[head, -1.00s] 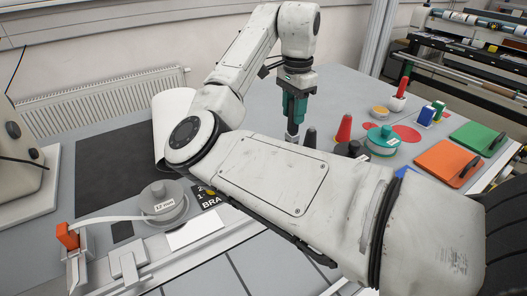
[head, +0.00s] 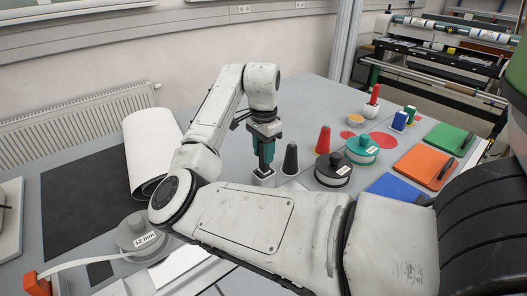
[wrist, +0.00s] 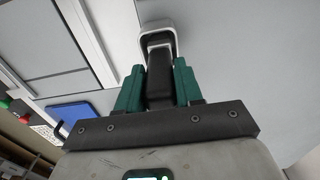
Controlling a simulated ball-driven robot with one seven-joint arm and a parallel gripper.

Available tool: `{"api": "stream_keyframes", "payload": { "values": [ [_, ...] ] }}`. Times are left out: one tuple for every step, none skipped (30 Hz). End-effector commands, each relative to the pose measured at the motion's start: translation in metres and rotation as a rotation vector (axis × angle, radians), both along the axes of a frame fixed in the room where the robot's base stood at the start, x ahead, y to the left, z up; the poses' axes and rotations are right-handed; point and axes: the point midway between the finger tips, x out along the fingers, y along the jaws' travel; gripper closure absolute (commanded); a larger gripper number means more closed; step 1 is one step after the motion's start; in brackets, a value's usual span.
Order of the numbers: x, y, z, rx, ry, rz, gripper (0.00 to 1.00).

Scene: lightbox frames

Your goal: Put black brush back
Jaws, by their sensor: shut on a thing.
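My gripper (head: 264,163) points down over the grey table. In the wrist view its green fingers (wrist: 158,85) are shut on the black brush (wrist: 159,82), whose dark handle sits between them. A white square holder (wrist: 147,38) is just past the fingertips in the wrist view. In the head view the same white holder (head: 263,178) stands on the table directly below the gripper. The brush's lower end overlaps the holder's opening, and I cannot tell how deep it sits. In the head view the fingers hide most of the brush.
Black (head: 332,170) and teal (head: 362,150) tape rolls are farther right, near blue, orange (head: 426,166) and green pads. A white paper roll (head: 150,150) lies left.

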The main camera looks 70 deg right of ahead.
Motion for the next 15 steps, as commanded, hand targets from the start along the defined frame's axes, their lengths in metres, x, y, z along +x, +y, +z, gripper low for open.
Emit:
{"api": "stream_keyframes", "payload": {
  "values": [
    [0.0, 0.0003, -0.0037, 0.001, 0.001, 0.0, 0.95],
    [0.0001, 0.0003, -0.0053, 0.001, 0.001, 0.0, 0.95],
    [0.0001, 0.0002, -0.0062, 0.0, 0.0, 0.0, 0.95],
    [0.0002, 0.0001, -0.0063, -0.001, -0.001, 0.0, 0.95],
    [0.0002, 0.0001, -0.0062, -0.001, -0.001, 0.0, 0.95],
    [0.0002, 0.0001, -0.0062, -0.001, -0.001, 0.0, 0.95],
    [0.0002, 0.0001, -0.0062, -0.001, -0.001, 0.0, 0.95],
    [0.0002, 0.0001, -0.0062, -0.001, -0.001, 0.0, 0.95],
    [0.0002, 0.0001, -0.0065, -0.001, -0.001, 0.0, 0.95],
    [0.0, 0.0001, -0.0071, 0.0, 0.0, 0.0, 0.95],
    [0.0, 0.0001, -0.0079, 0.0, 0.0, 0.0, 0.95],
    [0.0, 0.0001, -0.0092, 0.0, 0.0, 0.0, 0.95],
    [0.0002, 0.0001, -0.0086, -0.001, -0.001, 0.0, 0.62],
    [0.0002, 0.0001, -0.0085, -0.001, -0.001, 0.0, 0.59],
    [0.0002, 0.0001, -0.0085, -0.001, -0.001, 0.0, 0.55]
  ]
}}
